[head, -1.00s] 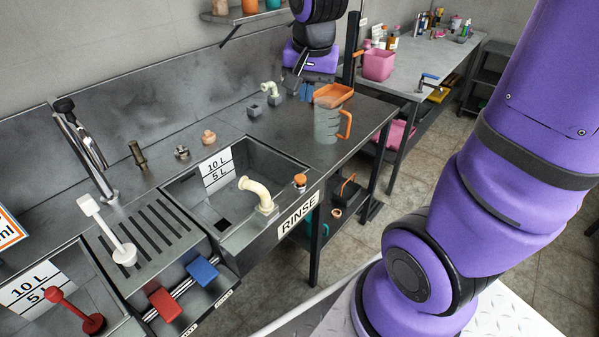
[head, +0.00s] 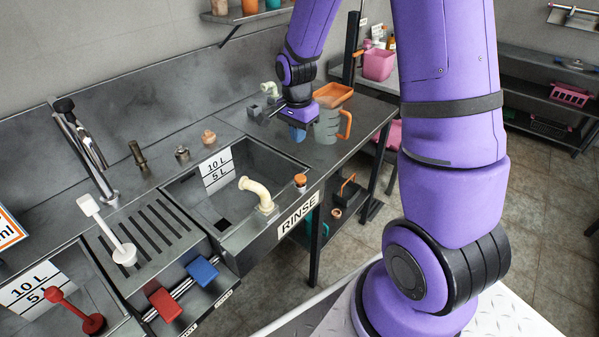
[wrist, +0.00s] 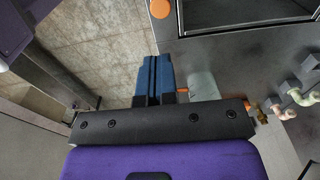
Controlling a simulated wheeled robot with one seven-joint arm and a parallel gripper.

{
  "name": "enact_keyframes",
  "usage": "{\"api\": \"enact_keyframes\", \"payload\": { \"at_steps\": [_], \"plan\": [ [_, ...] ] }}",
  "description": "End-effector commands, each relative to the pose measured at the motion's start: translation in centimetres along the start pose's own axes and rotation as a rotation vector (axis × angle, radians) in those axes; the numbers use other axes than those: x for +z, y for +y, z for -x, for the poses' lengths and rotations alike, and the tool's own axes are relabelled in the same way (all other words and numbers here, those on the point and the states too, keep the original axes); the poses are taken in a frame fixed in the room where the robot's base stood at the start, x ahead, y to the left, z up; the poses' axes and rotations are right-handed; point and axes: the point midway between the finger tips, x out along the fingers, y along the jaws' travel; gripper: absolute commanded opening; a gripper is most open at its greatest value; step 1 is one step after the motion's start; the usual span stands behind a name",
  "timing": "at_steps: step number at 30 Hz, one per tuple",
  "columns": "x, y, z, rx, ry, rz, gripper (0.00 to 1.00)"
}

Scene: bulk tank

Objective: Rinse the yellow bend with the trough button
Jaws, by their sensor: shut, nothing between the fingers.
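The pale yellow bend (head: 257,193) is at the front of the trough marked RINSE (head: 283,162). One end points into the basin and the flanged end is by the front wall; I cannot tell whether it rests on the rim. The orange trough button (head: 300,180) stands on a short post at the trough's front right corner, and it also shows in the wrist view (wrist: 160,9). My gripper (head: 298,135) is shut and empty over the bench right of the trough, beside the jug. Its blue fingers lie together in the wrist view (wrist: 153,72).
A clear jug with an orange handle (head: 328,124) and an orange tray (head: 334,95) are close to my gripper. A pale green bend (head: 270,89) and grey blocks stand behind it. A tap (head: 92,150) rises left of the trough.

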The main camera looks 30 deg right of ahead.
Motion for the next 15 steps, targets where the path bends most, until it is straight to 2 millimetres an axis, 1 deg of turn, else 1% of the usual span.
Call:
{"api": "enact_keyframes", "payload": {
  "at_steps": [10, 13, 15],
  "plan": [
    [0.0, 0.0, -0.1, 0.0, 0.0, 0.0, 0.0],
    [0.0, 0.0, -0.8, 0.0, 0.0, 0.0, 0.0],
    [0.0, 0.0, -1.6, 0.002, -0.001, 0.0, 0.0]
  ]
}}
